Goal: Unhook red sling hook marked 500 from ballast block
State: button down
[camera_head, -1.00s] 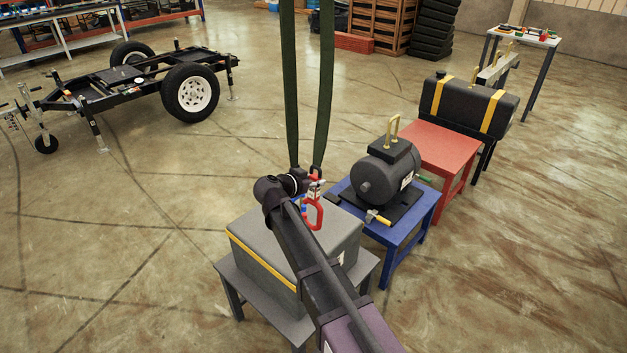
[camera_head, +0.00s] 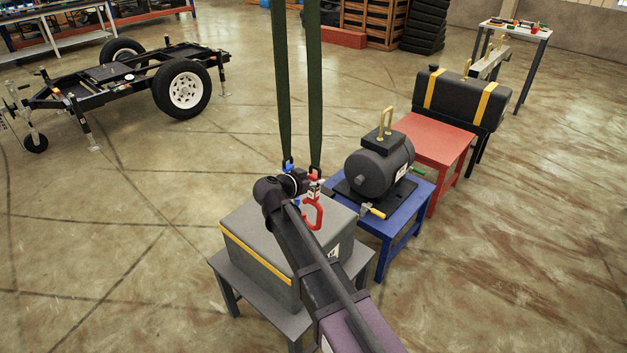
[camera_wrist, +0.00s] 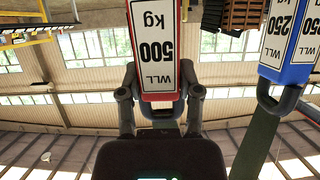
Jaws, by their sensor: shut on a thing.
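The red sling hook (camera_head: 313,213) hangs at the lower end of a dark green sling (camera_head: 315,90), above the grey ballast block (camera_head: 250,255) with its yellow stripe. In the wrist view its red-edged tag (camera_wrist: 158,50) reads WLL 500 kg, upside down. My gripper (camera_wrist: 158,100) has a finger on each side of this tag's end and is shut on the hook. In the head view my wrist partly covers the block's top, so I cannot tell whether the hook still touches a lifting eye. A blue hook marked 250 (camera_wrist: 290,40) hangs beside it.
The block stands on a grey table (camera_head: 225,280). A dark motor (camera_head: 380,165) sits on a blue table (camera_head: 405,215) to the right. A red table (camera_head: 435,150) and a black tank (camera_head: 460,98) are beyond. A trailer frame (camera_head: 130,85) stands far left. Open floor lies between.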

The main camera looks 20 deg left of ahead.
jog(key=shift+s+d+f, duration=0.1)
jog(key=shift+d+f, duration=0.1)
dwell(0.3)
